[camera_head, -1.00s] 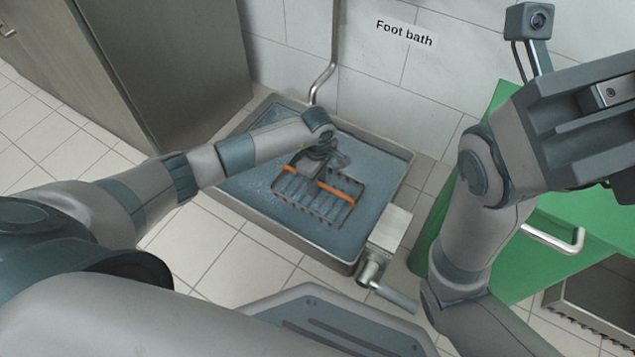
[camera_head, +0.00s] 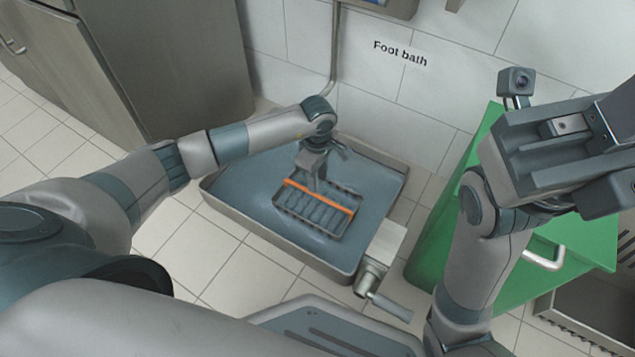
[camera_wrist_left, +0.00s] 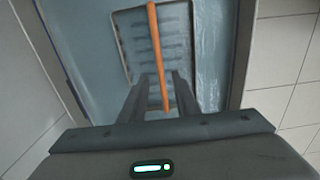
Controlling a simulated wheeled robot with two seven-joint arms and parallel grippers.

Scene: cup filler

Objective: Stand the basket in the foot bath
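The basket (camera_head: 340,233) is a dark wire-sided tray with an orange handle bar (camera_head: 335,203). It stands level inside the foot bath (camera_head: 380,229), a wide grey metal basin with bluish liquid in it. In the left wrist view, the basket (camera_wrist_left: 158,50) and its handle show ahead of the fingers. My left gripper (camera_head: 317,189) is just above the basket at the handle. Its two fingers (camera_wrist_left: 164,76) are apart, with the orange bar seen between them and gaps on both sides. My right gripper (camera_head: 612,165) is raised at the right; its fingertips are not clear.
A green cabinet (camera_head: 490,270) with a metal handle stands at the right. A grey metal box with a lever (camera_head: 385,245) is at the bath's front right corner. A grey cabinet (camera_head: 165,65) stands at the left. A pipe runs up the tiled wall behind.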

